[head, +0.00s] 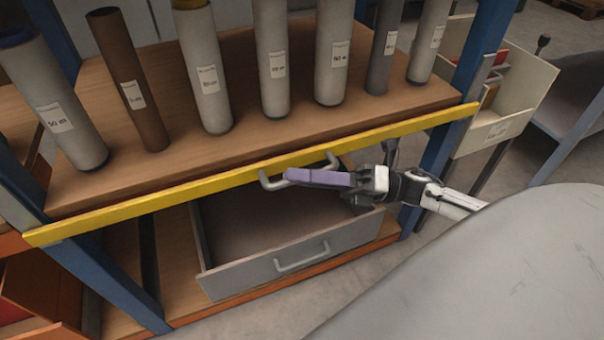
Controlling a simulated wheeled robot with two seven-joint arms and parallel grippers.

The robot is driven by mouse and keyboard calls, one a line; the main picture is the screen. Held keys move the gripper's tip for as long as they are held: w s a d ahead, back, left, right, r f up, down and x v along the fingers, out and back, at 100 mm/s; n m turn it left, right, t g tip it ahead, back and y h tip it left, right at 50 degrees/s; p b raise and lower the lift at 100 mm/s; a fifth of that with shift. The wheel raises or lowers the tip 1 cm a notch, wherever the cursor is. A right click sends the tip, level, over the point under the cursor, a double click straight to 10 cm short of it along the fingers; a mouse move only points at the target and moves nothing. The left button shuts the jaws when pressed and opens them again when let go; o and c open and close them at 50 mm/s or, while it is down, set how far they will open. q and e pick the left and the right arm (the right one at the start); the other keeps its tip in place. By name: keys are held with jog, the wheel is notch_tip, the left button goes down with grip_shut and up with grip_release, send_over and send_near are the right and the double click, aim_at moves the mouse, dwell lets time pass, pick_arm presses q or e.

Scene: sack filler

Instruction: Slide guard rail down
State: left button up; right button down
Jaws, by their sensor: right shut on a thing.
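The yellow guard rail (150,204) runs across the front of the shelf between the two blue posts, just at the edge of the wooden shelf board. A grey bar handle (268,181) is fixed to its front, right of the middle. My right gripper (292,177) comes in from the right with its purple fingers at the handle and is shut on it. The fingers hide part of the handle and the rail behind it. My left gripper is not in view.
Several upright tubes (273,60) with labels stand on the wooden shelf (170,158) behind the rail. Below, a grey drawer (300,262) stands pulled open under the rail and my right gripper. A cream bin (520,90) hangs beside the right blue post (470,75).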

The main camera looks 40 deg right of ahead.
jog(key=shift+f, duration=0.35)
jog(key=c, duration=1.8)
grip_release()
jog(key=shift+d, duration=0.1)
jog(key=shift+o, duration=0.2)
jog(key=shift+r, duration=0.1)
jog(key=shift+s+d, duration=0.1)
jog(key=shift+d, duration=0.05)
jog(key=v, duration=1)
jog(key=shift+s, duration=0.1)
